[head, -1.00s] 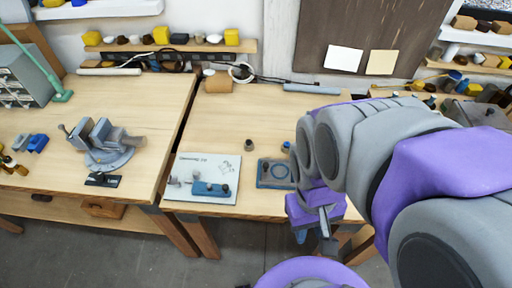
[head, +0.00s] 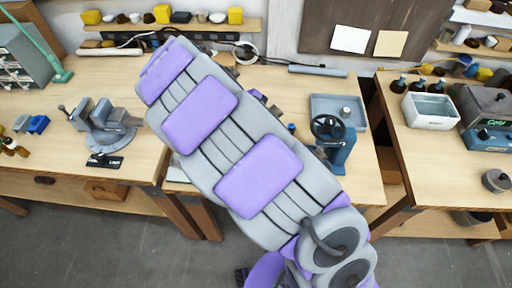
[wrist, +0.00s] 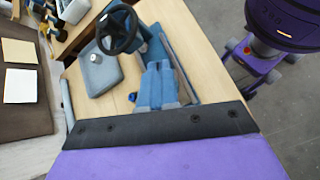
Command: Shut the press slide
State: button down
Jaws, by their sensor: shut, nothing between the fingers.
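The press is blue with a black handwheel (head: 327,128) and stands near the front right of the middle bench; its blue body (head: 343,155) shows below the wheel. In the wrist view the handwheel (wrist: 102,30) and blue body (wrist: 152,44) are at the upper middle. The slide's position is not clear. In the head view my arm hides the gripper.
A grey tray (head: 359,101) with a small round part is behind the press. A white bin (head: 431,111) and a grey-blue unit (head: 489,138) stand on the right bench, across a gap. A vise (head: 99,125) is on the left bench. My arm covers much of the middle bench.

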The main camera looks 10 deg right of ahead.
jog(key=w+a+f+n+t+h, duration=0.1)
jog(key=w+a+f+n+t, duration=0.2)
jog(key=a+f, duration=0.45)
jog(key=w+a+f+n+h, duration=0.2)
jog(key=w+a+f+n, duration=0.1)
jog(key=a+f+n, duration=0.4)
jog(key=shift+m, duration=0.7)
jog(key=b+x, duration=0.3)
jog(key=x, duration=0.6)
jog(key=shift+w+d+r, duration=0.1)
jog(key=shift+w+r, duration=0.05)
jog(key=shift+d+b, duration=0.5)
jog(key=shift+d, duration=0.7)
jog(key=shift+d+r, duration=0.1)
jog(key=shift+d, duration=0.5)
